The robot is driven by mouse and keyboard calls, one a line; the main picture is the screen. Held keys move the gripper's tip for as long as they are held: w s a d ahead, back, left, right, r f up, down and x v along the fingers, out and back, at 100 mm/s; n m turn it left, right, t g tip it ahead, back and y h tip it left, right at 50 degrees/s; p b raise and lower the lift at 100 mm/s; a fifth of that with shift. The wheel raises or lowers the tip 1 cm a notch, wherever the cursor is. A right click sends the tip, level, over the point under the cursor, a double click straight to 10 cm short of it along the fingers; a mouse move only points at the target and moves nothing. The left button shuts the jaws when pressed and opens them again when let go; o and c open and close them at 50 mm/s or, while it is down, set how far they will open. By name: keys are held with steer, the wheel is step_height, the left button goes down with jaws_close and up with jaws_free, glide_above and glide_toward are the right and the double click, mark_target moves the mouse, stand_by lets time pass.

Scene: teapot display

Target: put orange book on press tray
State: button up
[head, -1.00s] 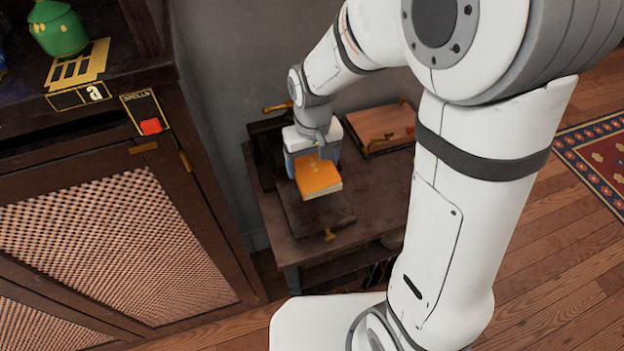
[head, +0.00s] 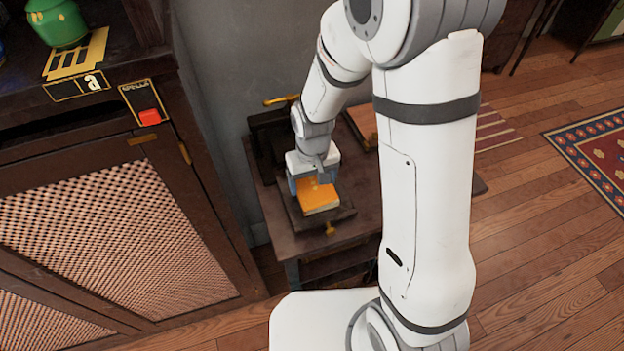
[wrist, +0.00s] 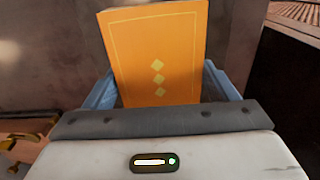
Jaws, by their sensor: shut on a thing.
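The orange book (head: 320,199) is in my gripper (head: 316,179), low over the dark press tray (head: 307,222). In the wrist view the book's orange cover (wrist: 160,50), with a thin border and small yellow diamonds, stands between the two blue fingers of my gripper (wrist: 163,90). The fingers are shut on it. The tray shows around the book's near edge and sides, with a brass knob (head: 330,228) at its front. I cannot tell whether the book touches the tray. My gripper hides the book's far end.
The dark side table (head: 293,243) carries the tray. A dark press with a brass handle (head: 281,100) stands behind it against the wall. A wooden board (head: 362,122) lies at the back right, partly behind my arm. A cabinet (head: 110,230) stands close on the left.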

mark_target(313, 184)
steer(key=o, duration=1)
steer(key=shift+f, duration=0.1)
step_height(313, 184, up, 12)
steer(key=p, duration=0.1)
steer(key=s+d+r+m, duration=0.1)
steer(key=s+d+r, duration=0.2)
steer(key=s+d, duration=0.1)
steer(key=s+d+r+m+t, duration=0.1)
steer(key=s+d+r, duration=0.2)
steer(key=s+d, duration=0.1)
steer(key=s+d+r+m+t, duration=0.1)
steer(key=s+d+r, duration=0.1)
steer(key=s+d, duration=0.2)
steer(key=shift+s+r, duration=0.1)
steer(key=shift+r, duration=0.3)
